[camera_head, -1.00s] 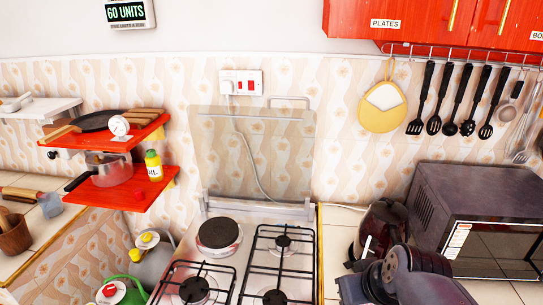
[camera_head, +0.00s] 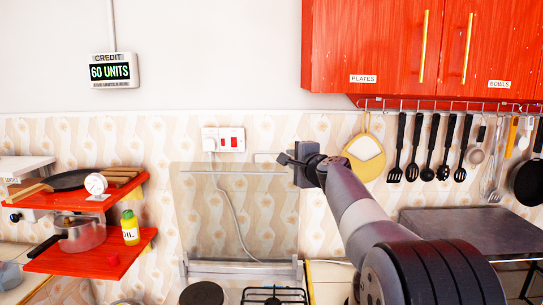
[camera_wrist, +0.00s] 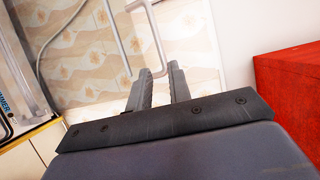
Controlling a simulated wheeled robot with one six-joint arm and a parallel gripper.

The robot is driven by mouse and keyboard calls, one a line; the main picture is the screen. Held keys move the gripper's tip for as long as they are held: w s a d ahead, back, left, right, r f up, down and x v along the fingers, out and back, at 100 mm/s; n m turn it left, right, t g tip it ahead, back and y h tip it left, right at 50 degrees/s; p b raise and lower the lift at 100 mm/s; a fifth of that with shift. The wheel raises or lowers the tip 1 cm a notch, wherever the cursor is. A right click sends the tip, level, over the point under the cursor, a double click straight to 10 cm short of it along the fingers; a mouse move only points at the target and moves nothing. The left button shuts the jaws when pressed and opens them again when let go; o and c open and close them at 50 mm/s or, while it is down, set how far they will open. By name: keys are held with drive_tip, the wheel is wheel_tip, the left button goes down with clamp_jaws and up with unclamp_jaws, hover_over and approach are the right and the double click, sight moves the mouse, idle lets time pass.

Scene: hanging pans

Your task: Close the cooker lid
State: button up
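The cooker lid (camera_head: 235,215) is a clear glass panel standing upright against the tiled wall behind the cooker. Its thin pale handle (camera_head: 264,157) sticks up at the top right edge in the head view. My gripper (camera_head: 286,158) is at the right end of this handle and hides part of it. In the wrist view, the two fingers of my gripper (camera_wrist: 160,84) are apart, with the bent end of the pale handle (camera_wrist: 158,50) at or between their tips. I cannot tell whether they touch it. The cooker top (camera_head: 228,291) shows at the bottom of the head view.
Red cupboards (camera_head: 390,50) hang at upper right, with utensils (camera_head: 430,150) on a rail below. Red shelves (camera_head: 100,262) with a pot (camera_head: 80,235) and an oil bottle (camera_head: 130,228) are at left.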

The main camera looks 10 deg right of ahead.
sight(279, 153)
drive_tip(key=shift+p+x, duration=2.55)
drive_tip(key=shift+x, duration=2.6)
clamp_jaws()
